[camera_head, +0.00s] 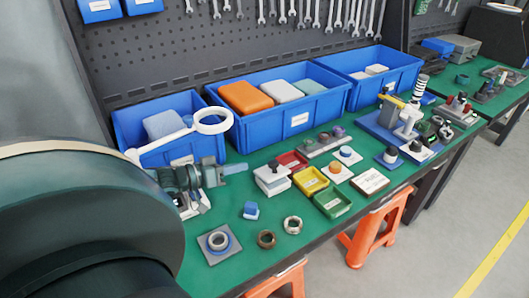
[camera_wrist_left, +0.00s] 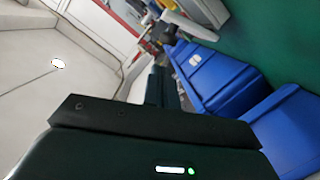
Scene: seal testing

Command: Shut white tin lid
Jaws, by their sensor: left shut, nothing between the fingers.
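A small white tin (camera_head: 271,180) stands on the green bench, left of the red and yellow trays. Its white top looks slightly raised or offset, and I cannot tell how far the lid is open. My left arm fills the lower left of the head view, apart from the tin. My left gripper (camera_wrist_left: 157,88) shows in the left wrist view, shut and empty, with its dark body across the bottom. I cannot make out the tin in the wrist view. My right gripper is not in view.
Blue bins (camera_head: 283,117) line the back of the bench under a tool board. Red (camera_head: 291,160), yellow (camera_head: 311,180) and green (camera_head: 332,202) trays sit right of the tin. A white ring magnifier (camera_head: 214,121) stands left.

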